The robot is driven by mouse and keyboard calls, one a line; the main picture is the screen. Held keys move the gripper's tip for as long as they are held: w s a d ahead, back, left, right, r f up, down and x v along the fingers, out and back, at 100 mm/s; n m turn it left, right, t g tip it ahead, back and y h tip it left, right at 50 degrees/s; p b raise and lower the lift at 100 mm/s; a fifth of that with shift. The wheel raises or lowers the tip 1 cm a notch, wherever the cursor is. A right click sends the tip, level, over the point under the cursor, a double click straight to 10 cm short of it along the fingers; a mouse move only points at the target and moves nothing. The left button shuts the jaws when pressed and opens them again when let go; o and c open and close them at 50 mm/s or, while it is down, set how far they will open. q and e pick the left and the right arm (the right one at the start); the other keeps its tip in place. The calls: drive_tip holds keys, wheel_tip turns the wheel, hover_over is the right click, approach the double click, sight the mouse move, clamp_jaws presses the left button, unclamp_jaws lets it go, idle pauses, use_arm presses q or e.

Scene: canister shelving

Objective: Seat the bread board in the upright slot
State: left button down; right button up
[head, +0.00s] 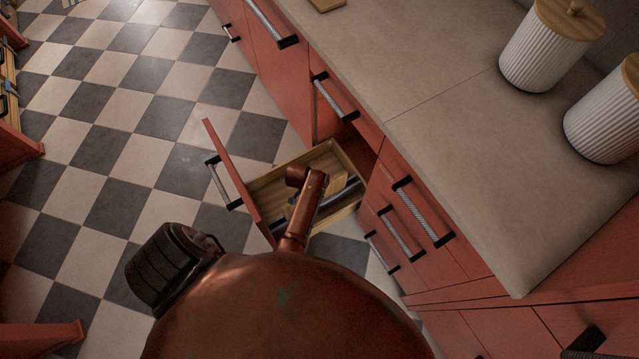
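A small part of a flat wooden piece (326,4) lies on the counter at the top edge of the head view. It is cut off by the frame, and I cannot tell whether it is the bread board. No upright slot can be made out. Neither of my grippers can be made out in this view.
A red drawer (226,172) stands open with a wooden interior; its contents are partly hidden. A large copper-coloured rounded form (280,310) blocks the bottom middle. Two white ribbed canisters (540,50) (606,120) stand on the grey counter (455,110). The checkered floor is clear.

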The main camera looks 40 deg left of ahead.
use_arm(q)
drive_tip(key=shift+w, duration=0.1)
drive_tip(key=shift+f, duration=0.1)
drive_tip(key=c, duration=2.4)
unclamp_jaws()
drive_tip(key=shift+f, duration=0.2)
drive_tip(key=o, duration=0.5)
